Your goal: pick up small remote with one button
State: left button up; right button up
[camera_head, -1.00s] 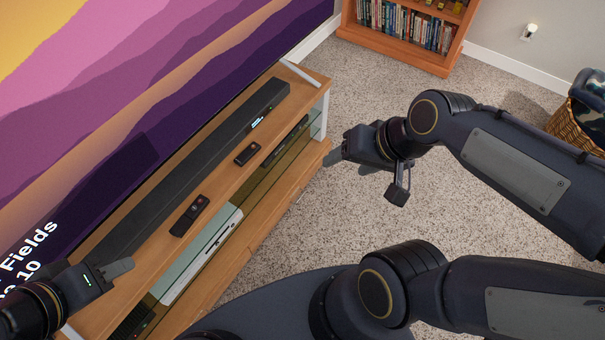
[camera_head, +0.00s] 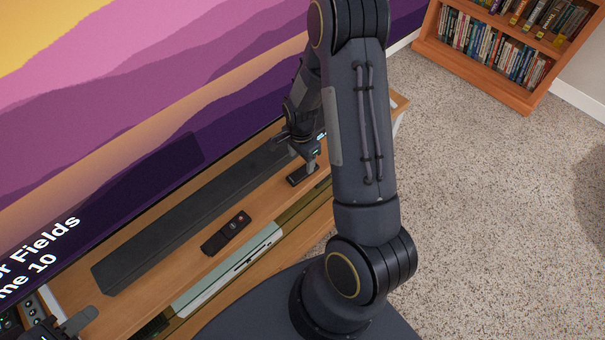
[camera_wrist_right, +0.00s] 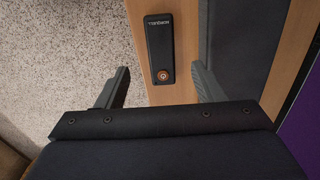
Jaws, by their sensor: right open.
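The small remote (camera_wrist_right: 159,52) with one round orange-brown button lies on the wooden TV stand in the right wrist view. My right gripper (camera_wrist_right: 160,85) is open, with one finger on each side of the remote's lower end in that view; I cannot tell whether they touch it. In the head view the small remote (camera_head: 297,178) shows partly under my right gripper (camera_head: 299,162), at the far part of the stand. My left gripper (camera_head: 72,325) is at the bottom left corner, partly cut off, and its opening cannot be made out.
A larger remote (camera_head: 226,233) with several buttons lies nearer on the stand (camera_head: 165,285). A long black soundbar (camera_head: 185,218) runs behind both remotes, below the large screen (camera_head: 150,90). A white console (camera_head: 225,270) sits on the shelf below. A bookcase (camera_head: 490,70) stands at the back right.

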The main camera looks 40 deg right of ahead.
aim_at(301, 173)
notch_tip(301, 173, down, 7)
jog(key=shift+w+r, duration=0.1)
jog(key=c, duration=1.1)
jog(key=shift+r, duration=0.1)
